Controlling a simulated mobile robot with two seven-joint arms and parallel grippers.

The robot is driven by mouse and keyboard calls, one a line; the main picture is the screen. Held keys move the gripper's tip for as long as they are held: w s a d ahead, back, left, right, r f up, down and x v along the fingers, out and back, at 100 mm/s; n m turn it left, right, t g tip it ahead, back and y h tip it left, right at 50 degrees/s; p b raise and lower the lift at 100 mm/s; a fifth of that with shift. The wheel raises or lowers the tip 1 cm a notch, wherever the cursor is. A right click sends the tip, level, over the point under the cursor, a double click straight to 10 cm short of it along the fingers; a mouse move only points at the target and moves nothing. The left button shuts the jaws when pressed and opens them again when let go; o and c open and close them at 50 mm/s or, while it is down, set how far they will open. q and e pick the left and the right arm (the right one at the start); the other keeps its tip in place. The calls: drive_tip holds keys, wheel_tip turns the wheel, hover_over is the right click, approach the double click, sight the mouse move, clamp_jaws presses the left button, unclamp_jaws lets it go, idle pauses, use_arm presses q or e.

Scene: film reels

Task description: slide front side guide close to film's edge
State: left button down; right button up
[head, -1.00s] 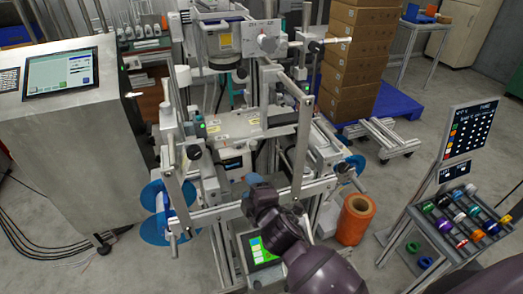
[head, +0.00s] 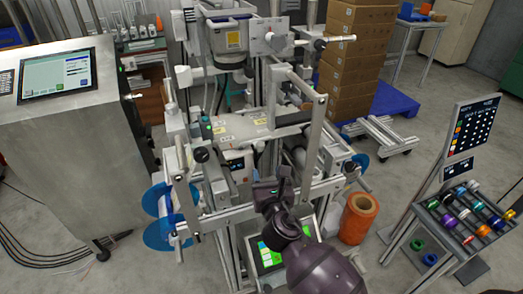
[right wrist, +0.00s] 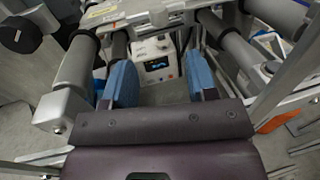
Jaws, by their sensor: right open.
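A pale film web (head: 238,127) with small yellow labels lies across the middle of the machine frame (head: 240,205). I cannot clearly make out the front side guide or tell its gap to the film's edge. My right gripper (head: 272,187) is in front of the machine, by its front bar, below and right of the film. In the right wrist view my right gripper (right wrist: 160,80) has its two blue fingers wide apart, with nothing held between them. A small control box (right wrist: 155,66) with a lit display shows beyond the fingers. My left gripper is not in view.
Grey rollers (right wrist: 72,72) and metal bars flank my right fingers closely. A control cabinet (head: 70,150) with a screen stands left. An orange film roll (head: 358,217) stands on the floor at right, near a rack (head: 465,222) of coloured rolls. Stacked boxes (head: 355,60) stand behind.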

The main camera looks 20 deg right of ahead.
sight(261, 150)
drive_tip(key=shift+w+d+b, duration=0.25)
drive_tip(key=shift+w+d, duration=0.05)
drive_tip(key=shift+w, duration=1.4)
drive_tip(key=shift+w+d+b, duration=0.25)
drive_tip(key=shift+w, duration=1.5)
drive_tip(key=shift+w+d+b, duration=0.25)
drive_tip(key=shift+w+d, duration=0.05)
drive_tip(key=shift+w, duration=1.4)
drive_tip(key=shift+c, duration=0.5)
clamp_jaws()
